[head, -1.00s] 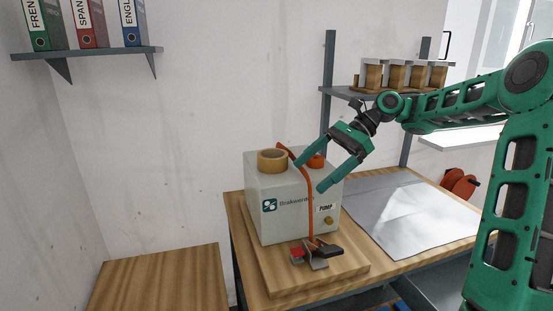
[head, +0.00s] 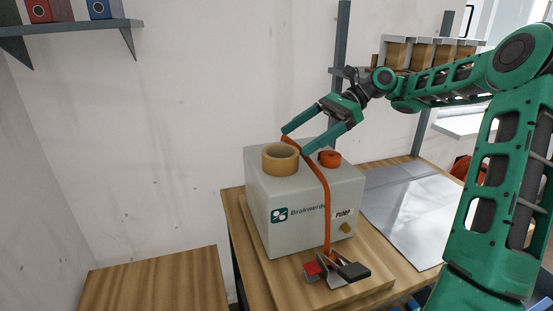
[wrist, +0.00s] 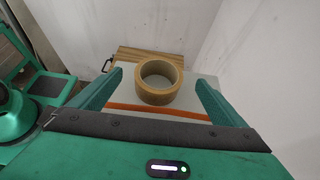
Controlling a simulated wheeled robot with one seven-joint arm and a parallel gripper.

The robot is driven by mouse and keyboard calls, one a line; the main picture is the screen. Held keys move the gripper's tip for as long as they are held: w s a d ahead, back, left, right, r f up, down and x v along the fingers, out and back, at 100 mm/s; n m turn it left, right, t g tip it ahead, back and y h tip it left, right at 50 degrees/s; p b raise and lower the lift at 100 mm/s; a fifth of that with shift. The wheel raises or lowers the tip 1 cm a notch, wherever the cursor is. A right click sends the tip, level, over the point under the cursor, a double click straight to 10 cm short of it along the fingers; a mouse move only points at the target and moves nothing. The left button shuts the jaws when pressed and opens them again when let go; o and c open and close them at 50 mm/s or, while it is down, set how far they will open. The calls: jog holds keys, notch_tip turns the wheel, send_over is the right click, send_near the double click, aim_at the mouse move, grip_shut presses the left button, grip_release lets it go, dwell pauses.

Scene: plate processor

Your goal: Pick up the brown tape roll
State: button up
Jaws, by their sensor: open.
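In the wrist view the roll (wrist: 159,82) shows between and beyond the two fingertips (wrist: 158,80), touching neither. Nothing is between the fingers.
An orange strap (head: 322,190) runs over the box and down its front to a clamp (head: 335,269). An orange cap (head: 329,158) sits on the box right of the roll. A grey sheet (head: 405,215) lies on the right of the table. A wooden surface (head: 160,280) is at lower left.

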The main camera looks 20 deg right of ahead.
aim_at(280, 152)
jog(key=shift+f+x, duration=0.2)
jog(key=shift+x, duration=0.9)
jog(key=x, duration=0.4)
jog(key=shift+a+f, duration=0.3)
jog(key=c, duration=1.2)
